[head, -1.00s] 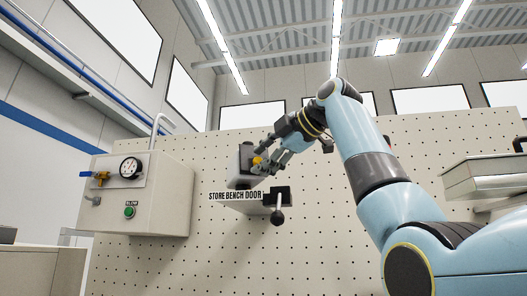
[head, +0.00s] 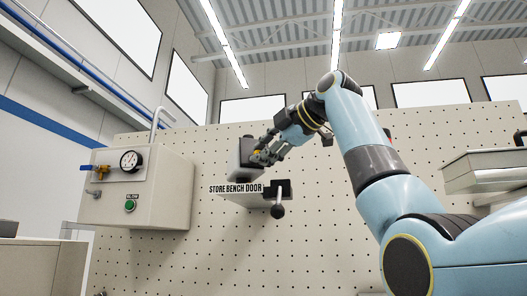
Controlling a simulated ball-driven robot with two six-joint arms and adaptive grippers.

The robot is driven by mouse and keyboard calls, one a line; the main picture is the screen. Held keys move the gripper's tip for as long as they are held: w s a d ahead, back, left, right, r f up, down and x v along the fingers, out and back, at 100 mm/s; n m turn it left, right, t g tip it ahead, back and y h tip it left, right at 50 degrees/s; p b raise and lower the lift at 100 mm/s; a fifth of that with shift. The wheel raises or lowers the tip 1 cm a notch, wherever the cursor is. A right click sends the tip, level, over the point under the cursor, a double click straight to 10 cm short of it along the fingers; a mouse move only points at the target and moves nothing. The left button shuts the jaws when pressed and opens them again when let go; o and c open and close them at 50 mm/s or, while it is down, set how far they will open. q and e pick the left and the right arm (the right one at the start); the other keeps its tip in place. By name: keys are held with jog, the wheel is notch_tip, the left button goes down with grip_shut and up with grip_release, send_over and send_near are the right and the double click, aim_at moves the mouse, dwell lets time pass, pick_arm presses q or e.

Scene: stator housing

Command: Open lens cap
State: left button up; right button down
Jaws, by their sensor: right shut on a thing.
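A small grey and dark unit (head: 240,160) is mounted on the pegboard just above the sign that reads STORE BENCH DOOR. The lens cap is on this unit, small and largely covered by my fingers, so its exact outline and how far it stands open cannot be told. My right gripper (head: 262,155) comes in from the upper right and is shut on the lens cap at the unit's right side. A small yellow spot shows at the fingers. My left gripper is not in view.
A beige box (head: 160,205) with a gauge, blue-handled valve and green button stands at left. A pale box-shaped fixture (head: 485,172) is at right. The lower pegboard (head: 300,250) is clear.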

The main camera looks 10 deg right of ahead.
jog(key=shift+s+d+r+m+g+h, duration=0.1)
jog(key=shift+s+r+m+g+h, duration=0.25)
jog(key=shift+r+g, duration=0.55)
jog(key=shift+s+d+r+m+g+h, duration=0.1)
jog(key=shift+s+r+m+g+h, duration=0.25)
jog(key=shift+r+g, duration=0.55)
jog(key=shift+s+d+r+m+g+h, duration=0.15)
jog(key=shift+r+g+h, duration=0.35)
jog(key=shift+g, duration=0.6)
jog(key=shift+a+r, duration=0.1)
jog(key=shift+a, duration=0.05)
jog(key=c, duration=1.1)
grip_release()
jog(key=shift+c, duration=0.2)
jog(key=v, duration=0.7)
